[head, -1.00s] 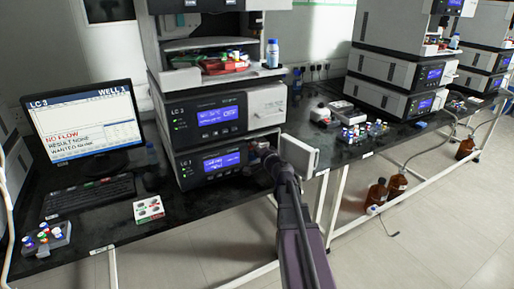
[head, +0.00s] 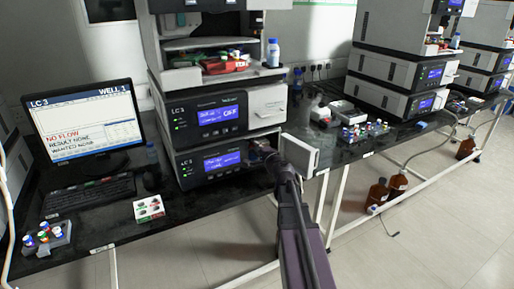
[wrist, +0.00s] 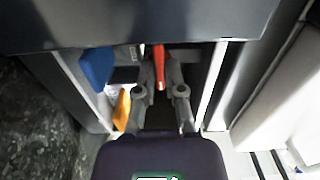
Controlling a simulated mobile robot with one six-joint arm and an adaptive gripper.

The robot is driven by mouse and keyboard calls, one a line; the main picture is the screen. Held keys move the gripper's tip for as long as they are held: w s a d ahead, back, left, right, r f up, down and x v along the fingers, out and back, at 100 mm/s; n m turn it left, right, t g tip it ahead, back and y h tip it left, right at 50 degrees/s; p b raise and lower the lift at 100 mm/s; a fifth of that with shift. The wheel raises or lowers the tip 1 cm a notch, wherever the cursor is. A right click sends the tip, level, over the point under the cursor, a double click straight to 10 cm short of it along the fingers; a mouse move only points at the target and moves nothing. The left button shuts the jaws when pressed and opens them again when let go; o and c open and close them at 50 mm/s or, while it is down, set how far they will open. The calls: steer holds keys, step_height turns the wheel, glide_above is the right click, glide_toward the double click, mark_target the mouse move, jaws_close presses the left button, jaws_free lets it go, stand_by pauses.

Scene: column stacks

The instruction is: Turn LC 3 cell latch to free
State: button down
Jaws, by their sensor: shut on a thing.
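The LC 3 stack (head: 215,120) stands beside the monitor in the head view. The lower unit's compartment is open at its right end, and its pale door (head: 300,152) is swung out. My gripper (head: 262,152) reaches into this opening in the head view. In the wrist view, a red lever (wrist: 159,68) lies between the fingertips of my gripper (wrist: 161,80), which is shut on it. A blue part (wrist: 97,66) and an orange part (wrist: 122,110) sit left of the fingers. The lever's upper end is hidden under the dark housing edge.
The monitor (head: 84,125) reads LC 3, WELL 1, NO FLOW. A keyboard (head: 88,196), a card with coloured buttons (head: 149,209) and a vial rack (head: 45,238) lie on the dark bench. More vials and boxes stand right of the open door.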

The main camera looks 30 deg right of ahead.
stand_by(0.3)
steer(key=c, duration=0.7)
jaws_free()
steer(key=shift+c, duration=0.2)
steer(key=shift+s, duration=0.1)
steer(key=s, duration=1.2)
steer(key=shift+d, duration=0.25)
